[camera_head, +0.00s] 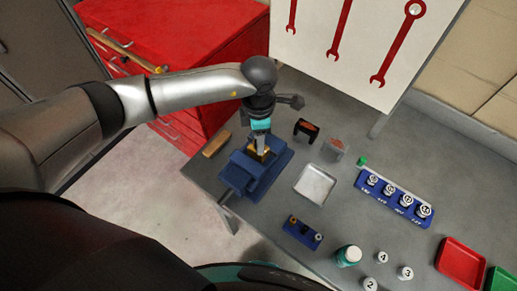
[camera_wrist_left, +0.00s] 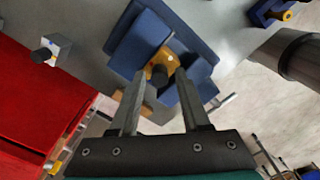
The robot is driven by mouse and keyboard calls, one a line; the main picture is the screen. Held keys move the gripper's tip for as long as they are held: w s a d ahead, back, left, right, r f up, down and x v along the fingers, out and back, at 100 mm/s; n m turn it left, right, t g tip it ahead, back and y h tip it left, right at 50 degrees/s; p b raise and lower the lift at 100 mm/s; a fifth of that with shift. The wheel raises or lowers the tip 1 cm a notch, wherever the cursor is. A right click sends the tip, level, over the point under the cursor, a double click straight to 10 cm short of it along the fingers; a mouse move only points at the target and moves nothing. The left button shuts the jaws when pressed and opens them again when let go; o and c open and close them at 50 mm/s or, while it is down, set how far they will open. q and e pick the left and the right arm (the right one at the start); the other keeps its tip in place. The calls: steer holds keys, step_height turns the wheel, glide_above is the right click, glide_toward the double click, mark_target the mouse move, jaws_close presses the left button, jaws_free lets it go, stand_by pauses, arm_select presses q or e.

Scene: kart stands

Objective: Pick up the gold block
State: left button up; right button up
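The gold block (camera_wrist_left: 168,60) sits in a blue fixture (camera_wrist_left: 140,45), between its raised side pieces. A dark round part shows on the block's near side in the left wrist view. In the head view, only a little of the gold block (camera_head: 252,149) shows beside my fingers, in the blue fixture (camera_head: 240,178) on the grey table. My left gripper (camera_head: 261,148) is pointing down right over it. In the left wrist view, my left gripper (camera_wrist_left: 162,76) has its fingers apart on either side of the block's near end, with nothing clearly held. My right gripper is not in view.
A tan bar (camera_head: 216,144) lies left of the fixture. To the right are a silver tray (camera_head: 315,185), a dark bracket (camera_head: 306,131), a blue weight rack (camera_head: 395,198) and a small blue holder (camera_head: 302,232). A red cabinet (camera_head: 190,45) stands behind.

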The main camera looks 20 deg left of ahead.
arm_select(q)
jaws_close()
steer(key=shift+w+r, duration=0.1)
stand_by(1.0)
